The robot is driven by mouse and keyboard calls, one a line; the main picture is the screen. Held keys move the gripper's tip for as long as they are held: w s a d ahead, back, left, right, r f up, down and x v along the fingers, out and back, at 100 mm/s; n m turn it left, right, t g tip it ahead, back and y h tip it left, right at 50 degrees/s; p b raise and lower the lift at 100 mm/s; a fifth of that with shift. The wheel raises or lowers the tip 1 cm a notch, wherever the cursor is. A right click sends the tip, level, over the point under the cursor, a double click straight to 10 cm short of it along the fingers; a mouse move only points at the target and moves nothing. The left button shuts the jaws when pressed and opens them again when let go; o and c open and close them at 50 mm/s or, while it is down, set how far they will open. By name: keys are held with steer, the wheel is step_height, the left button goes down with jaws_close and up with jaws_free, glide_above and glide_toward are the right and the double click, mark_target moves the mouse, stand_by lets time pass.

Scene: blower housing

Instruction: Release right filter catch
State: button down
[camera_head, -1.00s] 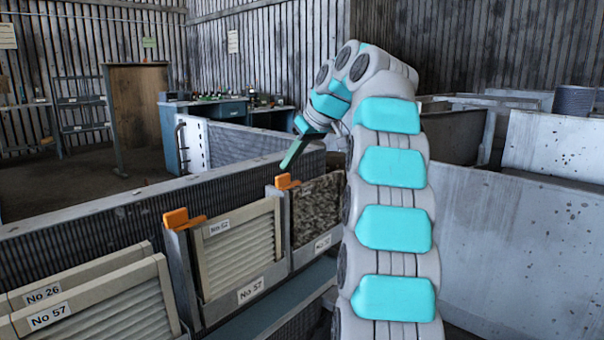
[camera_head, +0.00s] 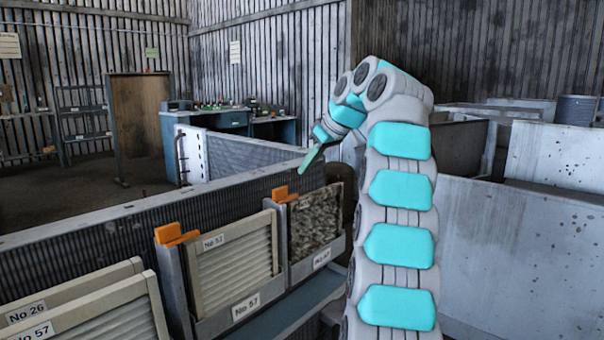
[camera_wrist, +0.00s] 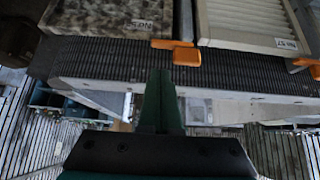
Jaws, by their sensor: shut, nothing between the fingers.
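The right orange catch (camera_head: 281,193) sits on top of the post between the pale filter (camera_head: 236,262) and the dirty, speckled filter (camera_head: 316,220). In the wrist view the same catch (camera_wrist: 184,53) is just beyond my fingertips, with the dirty filter (camera_wrist: 110,18) to its left. The left orange catch (camera_head: 174,234) is on the pale filter's left post; part of it shows at the wrist view's right edge (camera_wrist: 308,66). My gripper (camera_head: 306,172) is shut and empty, above and slightly right of the right catch, with a visible gap.
A long ribbed housing wall (camera_head: 120,225) runs behind the filters. Pale-framed filters labelled No 26 and No 57 (camera_head: 100,312) stand at the lower left. Grey metal panels (camera_head: 520,240) stand to the right of my arm. Above the filter tops is open space.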

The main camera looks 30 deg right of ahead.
mark_target(285, 193)
steer(key=shift+x, duration=4.65)
